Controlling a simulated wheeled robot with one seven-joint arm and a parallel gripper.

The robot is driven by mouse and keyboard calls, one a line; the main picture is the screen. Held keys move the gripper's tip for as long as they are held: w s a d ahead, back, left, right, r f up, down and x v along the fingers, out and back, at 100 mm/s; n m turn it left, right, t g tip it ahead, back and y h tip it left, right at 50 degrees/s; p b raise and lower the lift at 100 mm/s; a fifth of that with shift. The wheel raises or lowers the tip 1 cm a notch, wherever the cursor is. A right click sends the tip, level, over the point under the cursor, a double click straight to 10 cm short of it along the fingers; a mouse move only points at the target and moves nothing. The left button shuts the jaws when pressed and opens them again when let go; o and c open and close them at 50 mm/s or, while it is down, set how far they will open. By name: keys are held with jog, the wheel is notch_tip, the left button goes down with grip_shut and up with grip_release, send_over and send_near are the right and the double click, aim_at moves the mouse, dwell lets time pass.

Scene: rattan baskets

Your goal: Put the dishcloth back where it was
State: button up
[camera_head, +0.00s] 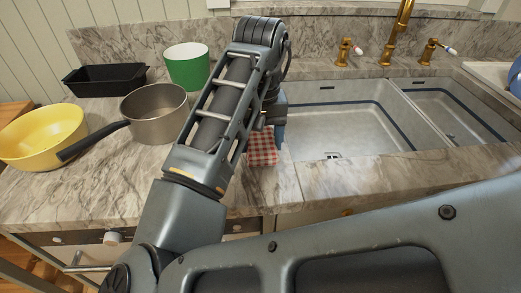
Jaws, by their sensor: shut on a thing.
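A red-and-white checked dishcloth (262,150) shows just below my gripper (279,138), at the left front edge of the sink. My gripper is shut on the dishcloth, though my arm hides most of the fingers and part of the cloth. The cloth is close to the marble counter (325,180); I cannot tell whether it touches it.
A double sink (345,115) with brass taps (400,30) lies to the right. On the left stand a grey saucepan (155,115), a yellow bowl (45,135), a black loaf pan (105,78) and a green pot (188,65). The counter front left is clear.

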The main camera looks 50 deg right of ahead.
aim_at(261, 142)
jog(key=shift+f, duration=1.75)
jog(key=shift+f, duration=0.15)
jog(key=o, duration=1.1)
notch_tip(261, 142, up, 12)
jog(key=shift+r+p, duration=0.2)
jog(key=shift+p, duration=0.35)
